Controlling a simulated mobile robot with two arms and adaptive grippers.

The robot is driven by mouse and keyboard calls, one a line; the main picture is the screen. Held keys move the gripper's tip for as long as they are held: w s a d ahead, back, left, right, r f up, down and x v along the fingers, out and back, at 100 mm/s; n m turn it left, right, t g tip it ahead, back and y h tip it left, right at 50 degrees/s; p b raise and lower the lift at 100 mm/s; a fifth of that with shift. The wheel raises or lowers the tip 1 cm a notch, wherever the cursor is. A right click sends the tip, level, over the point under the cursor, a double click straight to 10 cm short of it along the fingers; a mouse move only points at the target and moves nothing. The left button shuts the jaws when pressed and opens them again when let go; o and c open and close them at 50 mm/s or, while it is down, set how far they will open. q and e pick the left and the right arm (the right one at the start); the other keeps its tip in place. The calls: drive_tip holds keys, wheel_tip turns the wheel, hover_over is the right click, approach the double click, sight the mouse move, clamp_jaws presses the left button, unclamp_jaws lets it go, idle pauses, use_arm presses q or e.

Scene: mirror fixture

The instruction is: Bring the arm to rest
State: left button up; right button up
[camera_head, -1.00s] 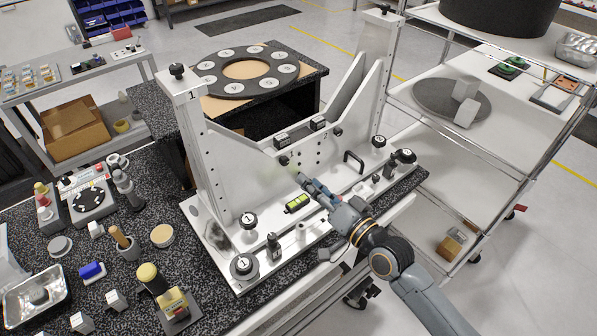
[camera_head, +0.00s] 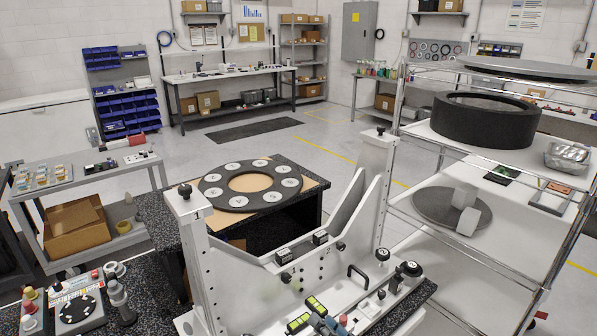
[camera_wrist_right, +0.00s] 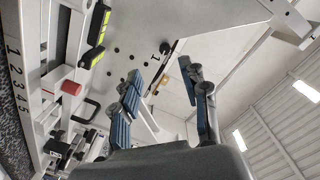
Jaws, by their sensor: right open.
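My right gripper (camera_head: 325,325) shows only in part at the bottom edge of the head view, at the front of the white mirror fixture (camera_head: 345,220). In the right wrist view its blue-padded fingers (camera_wrist_right: 160,100) stand apart with nothing between them. The fixture's plate and base fill much of that view beyond the fingers. Yellow-green level vials (camera_head: 316,304) sit beside the gripper in the head view, and they also show in the wrist view (camera_wrist_right: 98,30). A red knob (camera_wrist_right: 72,88) is left of the fingers. My left gripper is out of view.
A black ring with white numbered discs (camera_head: 250,197) lies on a dark stand behind the fixture. A wire-frame cart (camera_head: 480,240) with a large black ring (camera_head: 485,122) stands at the right. A control box (camera_head: 75,305) is at the lower left. Open floor lies behind.

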drive_tip(key=s+d+f+n+g+h, duration=0.25)
drive_tip(key=s+f+g+h, duration=0.2)
drive_tip(key=s+f, duration=0.5)
drive_tip(key=s+d+f+n+g+h, duration=0.1)
drive_tip(key=s+d+f+g+h, duration=0.15)
drive_tip(key=s+d, duration=0.35)
drive_tip(key=s+d+f+g+h, duration=0.25)
drive_tip(key=s+d, duration=0.25)
drive_tip(key=s, duration=0.3)
wheel_tip(320, 180, down, 31)
drive_tip(key=s+g+b, duration=0.2)
drive_tip(key=s+b, duration=0.1)
drive_tip(key=b, duration=0.2)
drive_tip(key=s+d+f+g+b, duration=0.1)
drive_tip(key=s+d+f+b, duration=0.1)
drive_tip(key=s+f, duration=1.3)
wheel_tip(320, 180, down, 3)
drive_tip(key=shift+s+d+r+n+h+b, duration=0.1)
drive_tip(key=shift+s+d+n+h+b, duration=0.1)
drive_tip(key=shift+d+n+h+b, duration=0.2)
drive_tip(key=shift+a, duration=0.1)
